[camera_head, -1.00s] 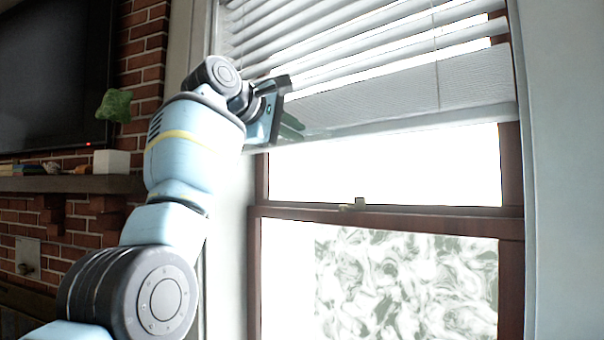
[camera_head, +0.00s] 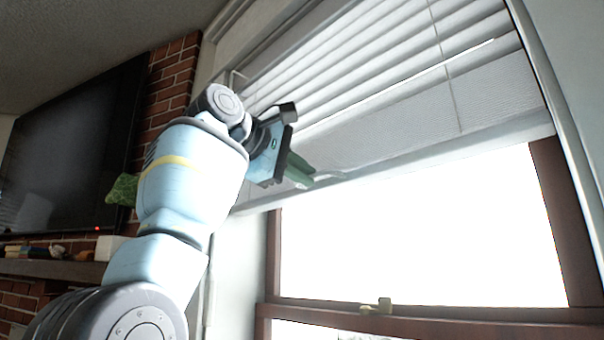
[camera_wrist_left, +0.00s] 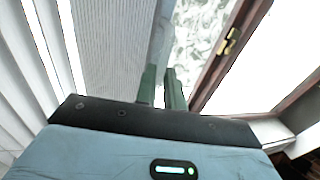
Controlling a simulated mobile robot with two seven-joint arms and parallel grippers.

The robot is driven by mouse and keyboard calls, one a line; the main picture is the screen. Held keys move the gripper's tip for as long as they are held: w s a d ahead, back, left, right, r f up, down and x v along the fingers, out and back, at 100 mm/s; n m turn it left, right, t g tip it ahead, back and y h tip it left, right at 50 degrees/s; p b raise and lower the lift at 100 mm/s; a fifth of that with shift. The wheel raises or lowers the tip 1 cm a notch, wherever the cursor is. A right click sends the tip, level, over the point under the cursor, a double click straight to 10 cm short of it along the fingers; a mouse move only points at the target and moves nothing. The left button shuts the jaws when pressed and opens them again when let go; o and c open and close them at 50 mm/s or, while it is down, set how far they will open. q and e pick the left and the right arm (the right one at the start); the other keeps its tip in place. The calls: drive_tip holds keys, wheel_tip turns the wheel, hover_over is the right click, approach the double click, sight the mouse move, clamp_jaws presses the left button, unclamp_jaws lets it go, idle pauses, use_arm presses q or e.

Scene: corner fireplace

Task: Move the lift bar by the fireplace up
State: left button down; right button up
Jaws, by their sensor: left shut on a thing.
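The lift bar (camera_head: 480,142) is the pale rail along the bottom of the white window blind (camera_head: 400,105). It runs across the upper window above the glass and looks tilted in the head view. My left gripper (camera_head: 308,176) is at the left part of this bar, its green fingers shut on it. In the left wrist view the two fingers (camera_wrist_left: 161,88) are close together, with a pale translucent strip of the bar (camera_wrist_left: 163,40) just beyond them. The exact contact is small and partly hidden. My right gripper is not in view.
A dark window frame with a sash lock (camera_head: 378,306) lies below the bar. A television (camera_head: 70,150) hangs on the brick wall at left, above a mantel (camera_head: 50,270) with a green plant (camera_head: 122,190). Bright open glass lies below the bar.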

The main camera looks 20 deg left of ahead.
use_arm(q)
drive_tip(key=c, duration=1.8)
unclamp_jaws()
drive_tip(key=shift+s+r, duration=0.2)
drive_tip(key=shift+r, duration=0.15)
drive_tip(key=shift+c, duration=0.2)
drive_tip(key=o, duration=0.4)
drive_tip(key=shift+w+f, duration=0.1)
drive_tip(key=shift+w, duration=0.1)
drive_tip(key=shift+c, duration=0.2)
drive_tip(key=v, duration=0.8)
drive_tip(key=shift+f, duration=0.15)
